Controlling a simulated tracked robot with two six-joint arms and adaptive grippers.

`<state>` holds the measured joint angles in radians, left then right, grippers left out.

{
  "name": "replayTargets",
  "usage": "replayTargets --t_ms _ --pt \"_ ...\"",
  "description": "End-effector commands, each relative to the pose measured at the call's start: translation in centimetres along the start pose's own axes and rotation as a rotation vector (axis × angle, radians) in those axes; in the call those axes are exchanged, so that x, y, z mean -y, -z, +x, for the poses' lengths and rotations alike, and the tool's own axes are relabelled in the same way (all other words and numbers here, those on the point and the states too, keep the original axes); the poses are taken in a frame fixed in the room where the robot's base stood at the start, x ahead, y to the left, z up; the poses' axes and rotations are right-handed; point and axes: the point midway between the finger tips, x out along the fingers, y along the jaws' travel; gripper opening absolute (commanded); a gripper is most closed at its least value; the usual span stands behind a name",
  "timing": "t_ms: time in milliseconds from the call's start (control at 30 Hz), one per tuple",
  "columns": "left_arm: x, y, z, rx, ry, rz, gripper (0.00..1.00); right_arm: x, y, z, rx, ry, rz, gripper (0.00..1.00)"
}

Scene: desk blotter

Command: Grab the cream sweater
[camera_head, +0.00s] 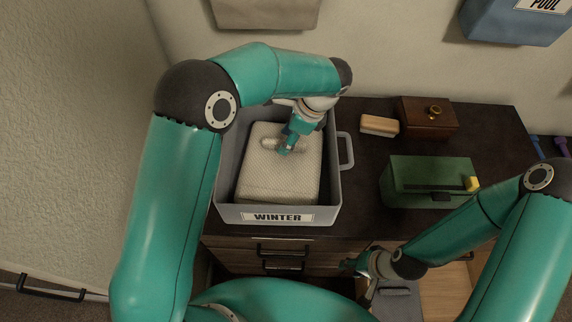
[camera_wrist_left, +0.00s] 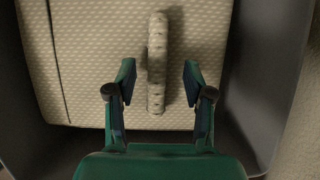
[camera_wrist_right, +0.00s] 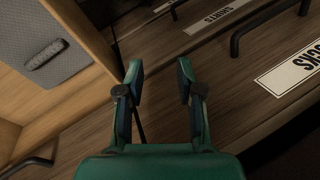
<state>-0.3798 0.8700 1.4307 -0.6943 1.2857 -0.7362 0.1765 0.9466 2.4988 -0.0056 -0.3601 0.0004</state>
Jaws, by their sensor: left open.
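The cream sweater (camera_head: 280,176) lies folded in the grey bin labelled WINTER (camera_head: 226,180). A raised roll of the same fabric runs across its top. My left gripper (camera_head: 287,151) is over the sweater at this roll. In the left wrist view the sweater (camera_wrist_left: 95,60) fills most of the picture, and the roll (camera_wrist_left: 157,60) lies between the open fingers of the left gripper (camera_wrist_left: 158,85), with gaps on both sides. My right gripper (camera_wrist_right: 159,80) is open and empty in front of the drawers, low at the right in the head view.
A green box (camera_head: 425,180), a wooden box with a knob (camera_head: 428,118) and a brush (camera_head: 380,125) stand on the dark dresser top. Below are labelled drawers (camera_wrist_right: 205,45). A grey folded cloth (camera_wrist_right: 40,50) lies in a wooden compartment near my right gripper.

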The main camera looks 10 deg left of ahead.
Motion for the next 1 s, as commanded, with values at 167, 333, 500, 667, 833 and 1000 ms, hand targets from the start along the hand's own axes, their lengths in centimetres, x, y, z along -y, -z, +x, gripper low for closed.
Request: replayTargets --t_ms 167,333,500,667,833,1000 --pt "-0.03 0.00 0.69 0.000 -0.001 0.000 0.52 0.02 0.00 -0.07 0.000 0.000 0.000 0.37" --pt "-0.03 0.01 0.66 0.000 -0.001 0.000 0.45 0.02 0.00 -0.05 0.000 0.000 0.000 0.37" --pt "-0.02 0.01 0.63 0.000 -0.001 0.000 0.17 0.02 -0.01 -0.05 0.000 0.000 0.000 0.37" --pt "-0.01 0.02 0.61 0.000 0.000 0.000 0.00 0.02 -0.01 -0.05 0.000 0.000 0.000 0.37" --pt "0.00 0.03 0.59 0.000 0.000 0.000 0.00 0.02 0.00 -0.05 0.000 0.000 0.000 0.37" --pt "0.03 0.00 0.50 0.000 0.002 0.000 0.00 0.02 0.00 -0.07 0.000 0.000 0.000 0.37"
